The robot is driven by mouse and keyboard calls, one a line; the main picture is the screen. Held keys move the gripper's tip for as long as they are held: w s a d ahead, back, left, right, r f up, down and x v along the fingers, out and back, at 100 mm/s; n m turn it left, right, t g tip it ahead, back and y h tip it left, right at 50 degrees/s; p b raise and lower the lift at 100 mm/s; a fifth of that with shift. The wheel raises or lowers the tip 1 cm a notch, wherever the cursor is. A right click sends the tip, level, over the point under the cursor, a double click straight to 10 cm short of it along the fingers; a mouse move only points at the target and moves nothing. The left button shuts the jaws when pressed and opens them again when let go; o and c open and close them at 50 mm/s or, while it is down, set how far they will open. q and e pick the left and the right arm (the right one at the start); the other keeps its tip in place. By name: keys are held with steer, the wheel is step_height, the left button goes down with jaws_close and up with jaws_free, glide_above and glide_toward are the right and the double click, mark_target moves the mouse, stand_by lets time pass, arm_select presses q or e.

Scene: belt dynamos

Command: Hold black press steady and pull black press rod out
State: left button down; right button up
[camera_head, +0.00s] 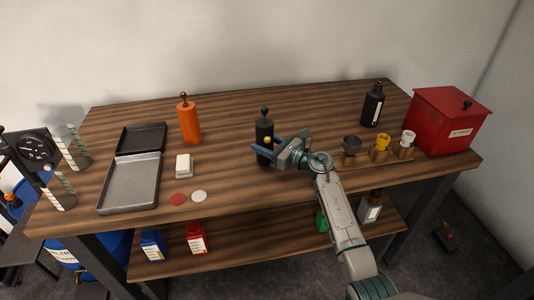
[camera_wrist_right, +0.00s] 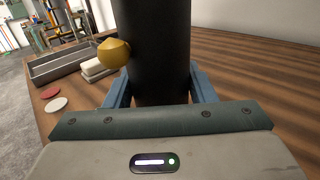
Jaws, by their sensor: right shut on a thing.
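The black press (camera_head: 264,135) stands upright on the wooden table, with a dark rod knob (camera_head: 264,110) at its top and a yellow knob (camera_head: 267,140) on its side. My right gripper (camera_head: 262,153) is shut on the lower body of the black press. In the right wrist view the black press (camera_wrist_right: 155,60) fills the middle, between the two blue fingers, with the yellow knob (camera_wrist_right: 113,53) at its left. The rod is outside the right wrist view. My left gripper is not in view.
An orange press (camera_head: 189,121) stands to the left, near a white block (camera_head: 184,166) and an open dark tray (camera_head: 131,188). At right are a rack of small cups (camera_head: 377,158), a black bottle (camera_head: 372,105) and a red box (camera_head: 449,121). The table behind the black press is clear.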

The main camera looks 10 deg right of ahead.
steer(key=w+b, duration=0.2)
steer(key=w+f+b, duration=0.1)
steer(key=w, duration=0.1)
steer(key=shift+f+b, duration=0.1)
steer(key=shift+b, duration=0.3)
steer(key=shift+w+b, duration=0.3)
steer(key=shift+w, duration=0.35)
steer(key=shift+f+b, duration=0.15)
steer(key=shift+b, duration=0.2)
steer(key=shift+f, duration=0.2)
steer(key=shift+s+f+b, duration=0.1)
steer(key=shift+f+b, duration=0.2)
steer(key=shift+b, duration=0.25)
stand_by(0.4)
